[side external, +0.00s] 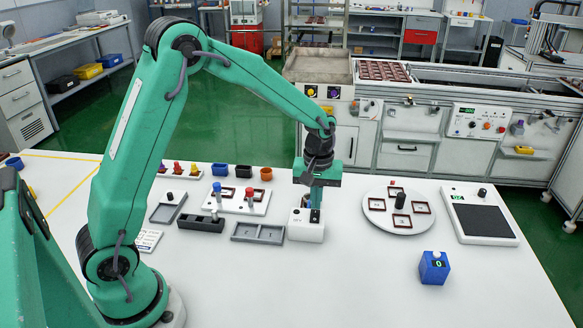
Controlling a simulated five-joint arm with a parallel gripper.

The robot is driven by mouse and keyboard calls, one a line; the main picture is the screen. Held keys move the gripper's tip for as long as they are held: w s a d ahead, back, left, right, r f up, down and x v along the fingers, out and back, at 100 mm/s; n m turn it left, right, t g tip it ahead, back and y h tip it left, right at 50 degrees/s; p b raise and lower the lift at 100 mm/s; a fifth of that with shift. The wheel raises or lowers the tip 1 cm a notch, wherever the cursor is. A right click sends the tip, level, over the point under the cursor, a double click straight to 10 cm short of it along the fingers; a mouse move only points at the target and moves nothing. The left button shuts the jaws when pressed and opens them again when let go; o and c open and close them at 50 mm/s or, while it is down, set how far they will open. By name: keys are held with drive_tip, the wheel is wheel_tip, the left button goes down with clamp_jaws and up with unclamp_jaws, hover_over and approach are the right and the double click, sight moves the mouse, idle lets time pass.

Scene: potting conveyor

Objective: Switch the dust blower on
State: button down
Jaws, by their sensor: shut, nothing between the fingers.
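A small white box (306,232) with faint lettering and a dark part on top stands on the white table, near the middle. It looks like the dust blower, but its lettering is too small to read. My gripper (316,207) points straight down at the top of this box, on its right side. The fingers are shut and hold nothing. Whether the fingertips touch the box cannot be told. The dark fingers partly hide the top of the box, so the switch and its position cannot be made out.
Right are a round plate (375,219) with framed squares, a blue counter (433,274) and a dark-topped panel (511,236). The front table is clear.

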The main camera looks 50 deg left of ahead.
sight(314, 212)
drive_tip(key=shift+f, duration=0.75)
idle(0.7)
drive_tip(key=shift+r, duration=3.5)
drive_tip(key=s+r+m+t, duration=0.3)
drive_tip(key=s+r+m, duration=0.1)
drive_tip(key=s+r, duration=0.6)
drive_tip(key=s+r+m+t, duration=0.1)
drive_tip(key=s+m, duration=0.4)
drive_tip(key=s, duration=0.8)
drive_tip(key=shift+r+t, duration=0.3)
drive_tip(key=shift+t, duration=0.5)
